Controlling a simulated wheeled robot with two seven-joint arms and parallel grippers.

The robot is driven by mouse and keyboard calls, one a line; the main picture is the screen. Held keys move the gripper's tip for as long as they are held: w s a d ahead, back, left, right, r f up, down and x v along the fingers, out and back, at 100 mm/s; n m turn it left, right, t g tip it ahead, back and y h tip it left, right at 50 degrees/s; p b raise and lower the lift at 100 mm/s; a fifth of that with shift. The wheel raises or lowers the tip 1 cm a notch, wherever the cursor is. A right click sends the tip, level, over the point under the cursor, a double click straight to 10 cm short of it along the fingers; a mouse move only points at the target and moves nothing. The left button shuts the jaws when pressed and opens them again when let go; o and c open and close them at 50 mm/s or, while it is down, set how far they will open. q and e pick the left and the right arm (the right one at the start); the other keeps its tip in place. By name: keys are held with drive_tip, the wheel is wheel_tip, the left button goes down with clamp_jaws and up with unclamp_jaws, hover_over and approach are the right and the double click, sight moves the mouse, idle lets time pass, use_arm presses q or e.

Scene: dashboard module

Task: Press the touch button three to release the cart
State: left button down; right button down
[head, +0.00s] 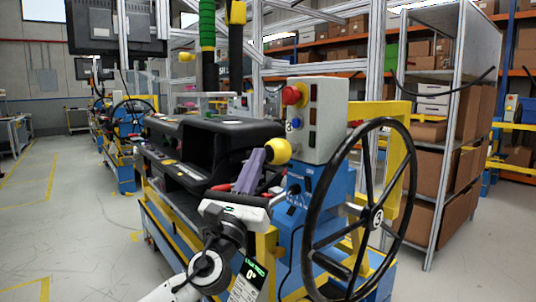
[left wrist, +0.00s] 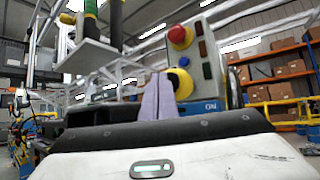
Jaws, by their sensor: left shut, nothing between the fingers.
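A grey control box (head: 318,122) stands on a blue housing (head: 296,192) beside the black steering wheel (head: 376,218). In the left wrist view the fingers (left wrist: 159,78) rise in front of the yellow knob (left wrist: 180,84), below and left of the control box (left wrist: 195,55). My right gripper is out of view.
A black dashboard module (head: 215,140) sits on the cart left of the control box. The steering wheel and a yellow frame (head: 385,112) stand to the right. Shelves with boxes (head: 440,130) are behind. The floor at the left (head: 60,215) is clear.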

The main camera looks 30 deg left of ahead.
use_arm(q)
drive_tip(key=shift+w+d, duration=0.15)
drive_tip(key=shift+w, duration=0.25)
idle(0.4)
idle(0.4)
drive_tip(key=shift+s+a, duration=0.3)
drive_tip(key=shift+s, duration=0.5)
drive_tip(key=s, duration=0.1)
drive_tip(key=s+a, duration=0.1)
drive_tip(key=s, duration=0.1)
drive_tip(key=s+a, duration=0.1)
drive_tip(key=shift+s, duration=0.3)
drive_tip(key=shift+f, duration=0.1)
idle(0.4)
